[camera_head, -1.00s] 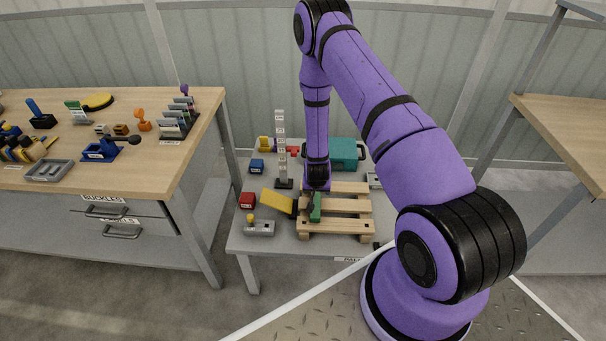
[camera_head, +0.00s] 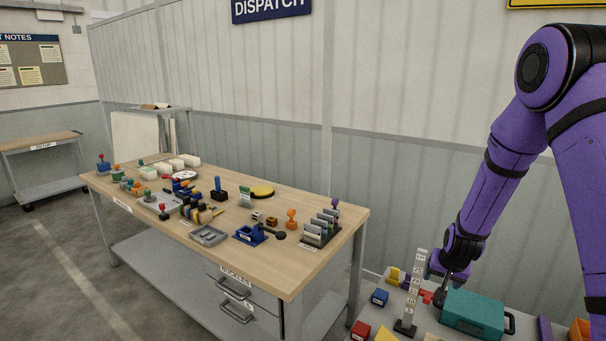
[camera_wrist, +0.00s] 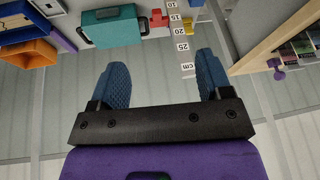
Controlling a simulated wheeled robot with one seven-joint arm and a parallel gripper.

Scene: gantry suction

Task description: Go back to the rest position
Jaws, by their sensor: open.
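My gripper (camera_wrist: 161,82) shows in the wrist view with its two blue ribbed fingers wide apart and nothing between them. In the head view my purple arm comes down at the right, and its end (camera_head: 446,286) is above the grey table, near the measuring post and the teal case; its fingers are hard to make out there. The white measuring post (camera_head: 414,290) stands upright on the table. In the wrist view the post (camera_wrist: 182,45) lies beyond the fingertips, towards the right finger.
The teal case (camera_head: 474,313) stands beside the post; blue (camera_head: 379,297) and red (camera_head: 360,330) blocks are at left. An orange bin (camera_wrist: 28,52) is at the wrist view's left. A wooden workbench (camera_head: 330,240) with many small items fills the middle of the head view.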

